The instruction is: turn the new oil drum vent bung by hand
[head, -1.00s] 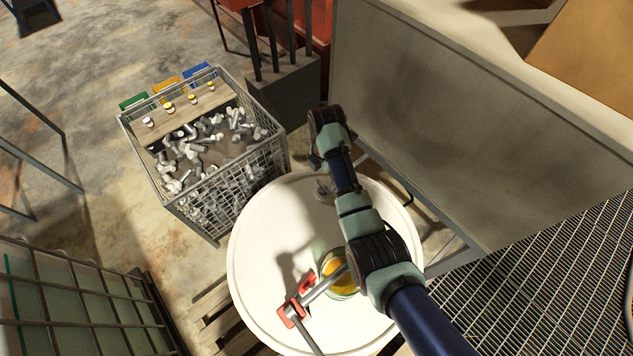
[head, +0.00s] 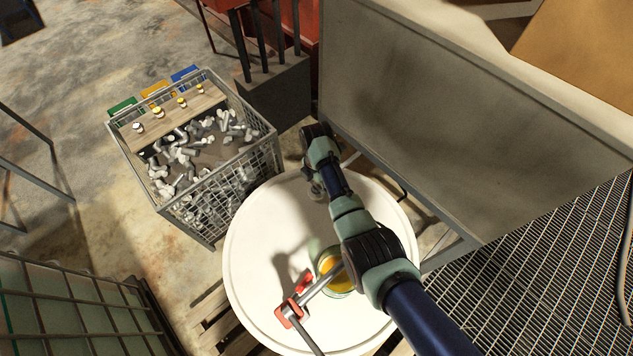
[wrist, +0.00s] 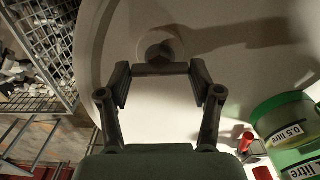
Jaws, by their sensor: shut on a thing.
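The white drum lid (head: 255,240) fills the middle of the head view. The vent bung (head: 317,190) is a small grey fitting near the drum's far rim, partly hidden by my arm. In the wrist view, a round dark fitting (wrist: 160,47) sits on the drum top, with a dark crossbar (wrist: 160,70) in front of it. My gripper (wrist: 160,80) spans this bar, with one finger pad at each end, and is shut on it. The bar appears to belong to the bung; its join is not clear. The finger contact is hidden in the head view.
An orange-filled container (head: 336,272) and a red-ended tool (head: 296,308) are on the drum's near side. A wire crate (head: 200,165) of metal parts stands left. A tall grey panel (head: 450,120) rises behind right; grating (head: 530,270) lies right.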

